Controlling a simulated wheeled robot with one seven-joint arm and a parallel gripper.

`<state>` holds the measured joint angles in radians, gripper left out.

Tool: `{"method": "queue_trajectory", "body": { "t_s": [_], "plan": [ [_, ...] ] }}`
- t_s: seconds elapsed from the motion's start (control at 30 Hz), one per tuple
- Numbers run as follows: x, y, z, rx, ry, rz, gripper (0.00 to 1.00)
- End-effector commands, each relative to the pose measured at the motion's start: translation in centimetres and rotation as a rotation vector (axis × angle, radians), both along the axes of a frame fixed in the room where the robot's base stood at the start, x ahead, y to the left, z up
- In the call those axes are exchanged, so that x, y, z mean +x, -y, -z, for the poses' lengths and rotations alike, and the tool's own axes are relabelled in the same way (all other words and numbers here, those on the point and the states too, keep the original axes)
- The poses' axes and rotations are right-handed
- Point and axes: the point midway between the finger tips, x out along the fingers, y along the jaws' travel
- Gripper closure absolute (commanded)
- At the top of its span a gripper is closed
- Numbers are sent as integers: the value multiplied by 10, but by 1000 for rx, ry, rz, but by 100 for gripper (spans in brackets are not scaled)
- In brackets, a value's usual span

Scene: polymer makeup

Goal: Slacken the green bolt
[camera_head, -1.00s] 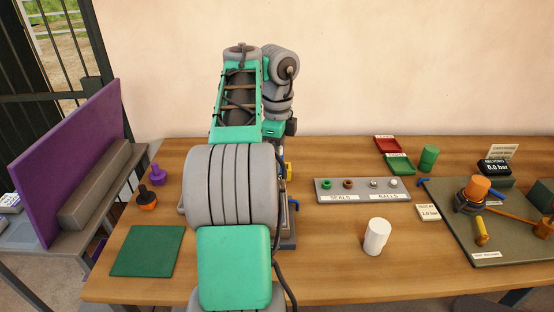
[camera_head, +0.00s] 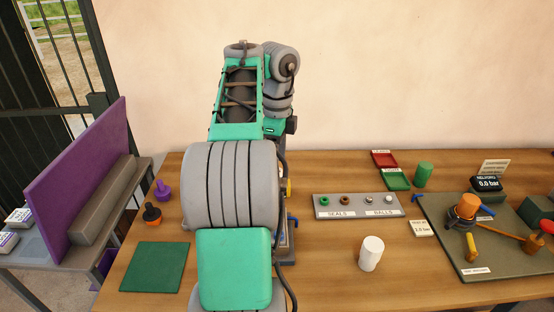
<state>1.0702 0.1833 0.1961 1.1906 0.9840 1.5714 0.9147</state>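I cannot make out a green bolt in the head view. My own grey and green arm fills the middle of the picture, and my gripper is hidden behind it. A grey fixture (camera_head: 285,246) shows partly at the right edge of the arm, with a blue handle (camera_head: 292,220) and a yellow part (camera_head: 289,188). Most of this fixture is covered by my arm, so I cannot tell whether my gripper touches it.
The wooden bench (camera_head: 330,276) carries a seals and balls tray (camera_head: 355,214), a white cylinder (camera_head: 371,254), a green cylinder (camera_head: 424,175), red (camera_head: 383,160) and green (camera_head: 396,182) trays and a dark green mat (camera_head: 155,267). A grey plate (camera_head: 490,263) with an orange-topped device is at right.

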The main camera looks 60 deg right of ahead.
Motion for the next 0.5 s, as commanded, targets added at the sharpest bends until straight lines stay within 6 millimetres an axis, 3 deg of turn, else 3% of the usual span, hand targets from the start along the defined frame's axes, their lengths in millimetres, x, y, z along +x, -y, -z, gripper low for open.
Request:
{"method": "queue_trajectory", "body": {
  "t_s": [0.37, 0.43, 0.5],
  "plan": [
    [0, 0, -1, 0, 0, -1, 50],
    [1, 1, 8, 1, 0, 0, 50],
    [0, 1, 4, -2, 1, -87, 50]
  ]
}}
